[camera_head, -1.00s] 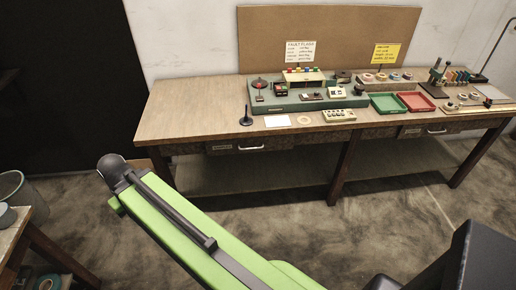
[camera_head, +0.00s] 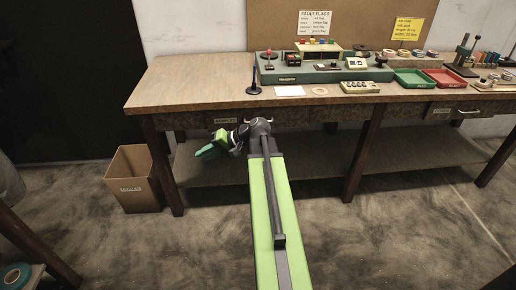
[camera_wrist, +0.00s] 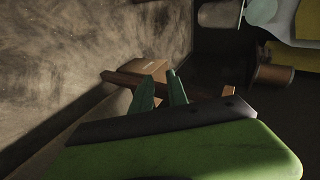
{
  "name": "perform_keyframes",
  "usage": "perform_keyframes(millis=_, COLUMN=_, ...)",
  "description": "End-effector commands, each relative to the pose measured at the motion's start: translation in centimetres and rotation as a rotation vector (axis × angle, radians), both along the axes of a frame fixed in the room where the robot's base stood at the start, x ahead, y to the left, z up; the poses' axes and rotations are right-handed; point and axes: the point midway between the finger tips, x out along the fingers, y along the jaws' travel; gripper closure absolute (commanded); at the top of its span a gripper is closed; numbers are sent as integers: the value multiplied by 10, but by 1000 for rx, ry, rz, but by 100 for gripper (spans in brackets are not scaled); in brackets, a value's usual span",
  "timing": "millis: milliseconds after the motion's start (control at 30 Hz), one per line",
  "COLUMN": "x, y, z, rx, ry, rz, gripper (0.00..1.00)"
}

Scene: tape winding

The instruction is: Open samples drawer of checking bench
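The checking bench (camera_head: 190,85) spans the head view. Its left drawer (camera_head: 290,117) sits under the top and looks shut. A second labelled drawer (camera_head: 472,107) with a pale handle is at the right. My gripper (camera_head: 204,153) is in front of the bench, below and left of the left drawer, pointing left and apart from it. In the wrist view my gripper (camera_wrist: 161,80) shows two teal fingers with a gap between them, empty.
A cardboard box (camera_head: 133,185) stands on the floor at the bench's left end. A lower shelf (camera_head: 215,172) runs under the bench. A teal tape roll (camera_head: 15,275) is at the lower left. Green (camera_head: 412,79) and red (camera_head: 447,78) trays stand on the bench top.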

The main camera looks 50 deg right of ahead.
Motion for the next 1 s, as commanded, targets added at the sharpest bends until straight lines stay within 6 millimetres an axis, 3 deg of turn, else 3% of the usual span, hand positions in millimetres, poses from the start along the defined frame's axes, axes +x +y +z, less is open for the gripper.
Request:
perform_keyframes(millis=33, x=-7, y=-46, z=-39, rx=54, ry=-70, rz=-85, gripper=81)
perform_keyframes(millis=200, x=-58, y=-184, z=-49, rx=215, ry=-350, rz=-344, gripper=81)
perform_keyframes(millis=300, x=-100, y=-246, z=-47, rx=270, ry=-487, rz=-460, gripper=81)
perform_keyframes(millis=400, x=-134, y=-286, z=-42, rx=302, ry=-584, rz=-536, gripper=81)
perform_keyframes(millis=500, x=-153, y=-305, z=-36, rx=316, ry=-636, rz=-574, gripper=81)
perform_keyframes(millis=667, x=-156, y=-309, z=-29, rx=323, ry=-652, rz=-582, gripper=81)
perform_keyframes(millis=833, x=-136, y=-307, z=-25, rx=323, ry=-650, rz=-578, gripper=81)
perform_keyframes(millis=1000, x=-95, y=-303, z=-19, rx=323, ry=-648, rz=-576, gripper=81)
